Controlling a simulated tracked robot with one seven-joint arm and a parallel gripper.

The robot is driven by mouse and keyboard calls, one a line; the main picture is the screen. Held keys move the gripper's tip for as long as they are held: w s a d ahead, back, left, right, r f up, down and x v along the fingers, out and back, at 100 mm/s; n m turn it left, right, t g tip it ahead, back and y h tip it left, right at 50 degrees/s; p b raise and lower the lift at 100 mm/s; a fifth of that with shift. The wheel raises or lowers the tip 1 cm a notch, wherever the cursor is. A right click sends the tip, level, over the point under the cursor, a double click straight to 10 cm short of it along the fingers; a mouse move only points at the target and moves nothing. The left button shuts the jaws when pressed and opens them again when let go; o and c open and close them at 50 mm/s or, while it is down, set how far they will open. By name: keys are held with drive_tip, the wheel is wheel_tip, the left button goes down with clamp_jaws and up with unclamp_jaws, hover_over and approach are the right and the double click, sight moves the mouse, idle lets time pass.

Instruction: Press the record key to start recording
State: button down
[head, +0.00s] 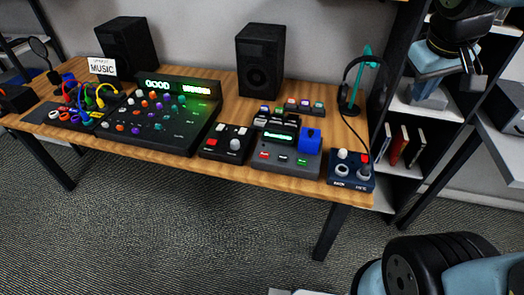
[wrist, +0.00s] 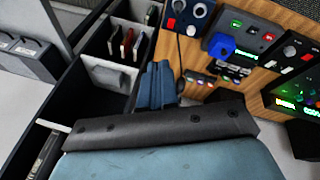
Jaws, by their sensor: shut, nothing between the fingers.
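A grey recorder-like device (head: 285,166) with a lit green display stands near the front edge of the wooden desk. A red key (head: 264,155), a pale key and a green key line its front; their labels are too small to read. The red key also shows in the wrist view (wrist: 268,37), turned around. A blue block (head: 311,139) sits at the device's right side. My gripper (wrist: 157,68) is shut and empty, with blue fingers in the wrist view. It is apart from the device, which lies to its right in that view.
A black box with a red button (head: 211,142) stands left of the device, and a dark blue box (head: 351,172) stands right. A headphone stand (head: 364,75) rises behind. A large mixer (head: 165,115), speakers (head: 261,62) and shelves (head: 410,115) surround it. Floor in front is clear.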

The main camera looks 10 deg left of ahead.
drive_tip(key=w+a+f+n+h, duration=0.2)
drive_tip(key=w+a+f+n, duration=0.2)
drive_tip(key=w+a, duration=0.25)
drive_tip(key=n+t, duration=0.4)
drive_tip(key=n, duration=0.9)
hover_over(263, 156)
wheel_tip(263, 156, down, 19)
drive_tip(key=shift+w+a+f+h, duration=0.1)
drive_tip(key=shift+w+h, duration=0.05)
drive_tip(key=shift+h, duration=0.25)
drive_tip(key=shift+f, duration=4.4)
drive_tip(key=shift+f, duration=0.35)
